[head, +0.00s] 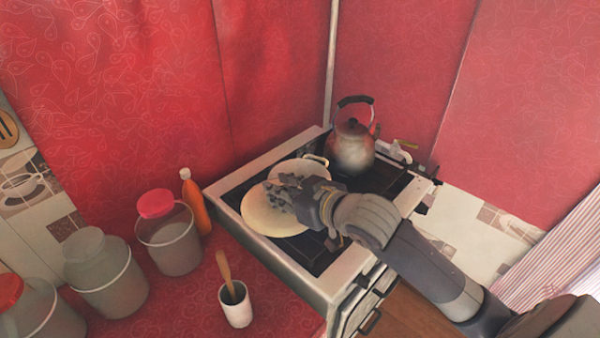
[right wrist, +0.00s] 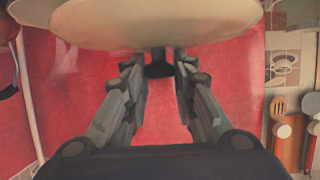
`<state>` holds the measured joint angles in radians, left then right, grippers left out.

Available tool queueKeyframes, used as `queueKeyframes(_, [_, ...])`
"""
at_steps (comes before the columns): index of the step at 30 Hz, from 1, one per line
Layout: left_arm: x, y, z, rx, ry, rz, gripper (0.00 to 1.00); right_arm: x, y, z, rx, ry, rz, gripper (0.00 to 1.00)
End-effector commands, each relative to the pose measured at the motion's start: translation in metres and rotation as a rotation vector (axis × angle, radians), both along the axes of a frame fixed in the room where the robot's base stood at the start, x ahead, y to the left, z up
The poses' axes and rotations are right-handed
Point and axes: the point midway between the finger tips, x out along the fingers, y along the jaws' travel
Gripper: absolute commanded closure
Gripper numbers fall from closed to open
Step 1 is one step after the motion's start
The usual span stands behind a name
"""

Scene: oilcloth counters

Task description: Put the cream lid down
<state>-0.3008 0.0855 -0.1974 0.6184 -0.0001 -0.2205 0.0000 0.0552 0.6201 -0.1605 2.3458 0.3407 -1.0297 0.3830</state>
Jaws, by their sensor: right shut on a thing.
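The cream lid (head: 268,222) is a pale disc over the front left of the stove in the head view. In the right wrist view the lid (right wrist: 150,30) spans the top, its dark knob (right wrist: 158,66) between the fingers. My right gripper (head: 284,190) is shut on the lid by this knob; the gripper also shows in the right wrist view (right wrist: 158,85). A cream pot (head: 296,168) with a side handle sits behind the lid, partly hidden by it and my gripper. I cannot tell whether the lid touches the stove or pot. My left gripper is not in view.
A kettle (head: 353,146) stands at the back right of the stove (head: 290,262). Left of the stove are an orange bottle (head: 195,203), a red-lidded jar (head: 170,243), other jars and a white cup (head: 235,306) with a wooden utensil. Red counter shows between them.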

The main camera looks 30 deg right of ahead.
Motion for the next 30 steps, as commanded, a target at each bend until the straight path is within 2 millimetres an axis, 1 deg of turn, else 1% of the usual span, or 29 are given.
queueKeyframes(2, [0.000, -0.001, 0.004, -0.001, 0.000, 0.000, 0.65, 0.008, -0.008, 0.000, -0.004, 0.001, -0.001, 1.00])
queueKeyframes(12, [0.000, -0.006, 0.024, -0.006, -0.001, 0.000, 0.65, 0.067, -0.062, -0.005, -0.002, -0.002, -0.003, 1.00])
queueKeyframes(18, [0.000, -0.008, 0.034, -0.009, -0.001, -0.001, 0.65, 0.098, -0.090, -0.009, -0.002, -0.003, -0.003, 1.00])
queueKeyframes(21, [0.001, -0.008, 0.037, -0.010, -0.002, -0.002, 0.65, 0.109, -0.099, -0.011, 0.000, -0.002, -0.002, 1.00])
queueKeyframes(26, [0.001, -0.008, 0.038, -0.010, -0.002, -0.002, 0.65, 0.117, -0.106, -0.014, -0.002, -0.002, 0.000, 1.00])
queueKeyframes(29, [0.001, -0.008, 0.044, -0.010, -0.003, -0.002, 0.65, 0.117, -0.106, -0.023, 0.000, 0.002, 0.000, 1.00])
queueKeyframes(30, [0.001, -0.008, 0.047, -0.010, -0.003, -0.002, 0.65, 0.117, -0.106, -0.029, 0.001, 0.003, -0.001, 1.00])
